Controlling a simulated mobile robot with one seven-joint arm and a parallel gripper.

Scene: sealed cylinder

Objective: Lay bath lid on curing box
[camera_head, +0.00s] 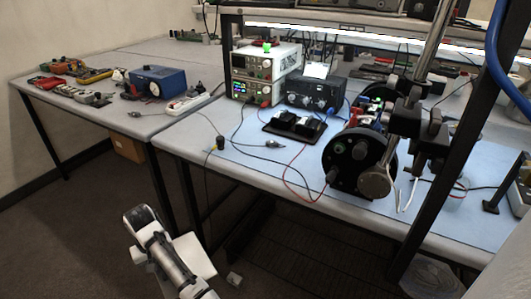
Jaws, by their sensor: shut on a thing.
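A white and dark grey part of my arm (165,252) shows at the lower left, over the floor in front of the benches. I cannot make out my gripper's fingers or anything held in them. A pale flat shape (197,262) lies beside the arm; I cannot tell whether it is part of the arm. I cannot pick out a bath lid or a curing box for certain.
A blue box with a round dial (172,84) stands on the left bench. A black round apparatus (345,160), power supplies (265,72) and a black tray (294,126) with light pieces stand on the right bench. Cables cross its mat. A dark post (446,145) rises at right.

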